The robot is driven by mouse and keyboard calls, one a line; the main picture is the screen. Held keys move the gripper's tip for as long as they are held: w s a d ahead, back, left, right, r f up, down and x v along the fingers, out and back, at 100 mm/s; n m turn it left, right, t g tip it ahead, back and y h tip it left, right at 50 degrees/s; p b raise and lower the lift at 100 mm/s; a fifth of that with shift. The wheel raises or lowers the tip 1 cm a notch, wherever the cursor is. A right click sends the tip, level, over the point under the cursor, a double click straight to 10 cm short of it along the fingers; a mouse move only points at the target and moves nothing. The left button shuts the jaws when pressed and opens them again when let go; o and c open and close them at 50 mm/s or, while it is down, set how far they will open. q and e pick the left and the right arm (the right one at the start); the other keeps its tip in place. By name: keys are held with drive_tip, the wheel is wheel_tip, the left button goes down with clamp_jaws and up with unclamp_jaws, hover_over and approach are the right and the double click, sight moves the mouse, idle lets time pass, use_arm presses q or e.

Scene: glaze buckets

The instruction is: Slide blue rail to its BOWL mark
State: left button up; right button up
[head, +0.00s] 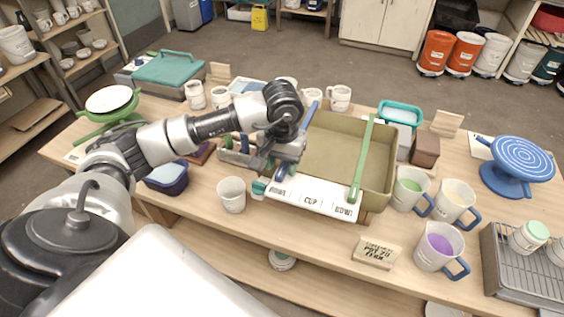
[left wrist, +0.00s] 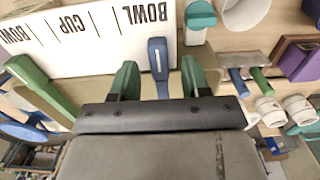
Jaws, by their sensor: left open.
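The blue rail (head: 311,112) lies across the left part of the olive tray (head: 334,141). In the left wrist view, the end of the blue rail (left wrist: 158,58) points at the lettering of one BOWL mark (left wrist: 150,12). In the head view this is the left BOWL mark (head: 277,190) on the white label strip (head: 312,199). My left gripper (head: 280,168) is over this end, its green fingers (left wrist: 160,78) apart on either side of the rail. It hides part of the rail. My right gripper is not in view.
A green rail (head: 362,160) crosses the tray near the right BOWL mark. A white cup (head: 231,194) and a small teal-lidded jar (head: 259,188) stand close left of the strip. Several mugs stand right of the tray. A wooden sign (head: 376,253) lies in front.

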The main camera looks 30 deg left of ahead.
use_arm(q)
drive_tip(key=shift+f, duration=0.7)
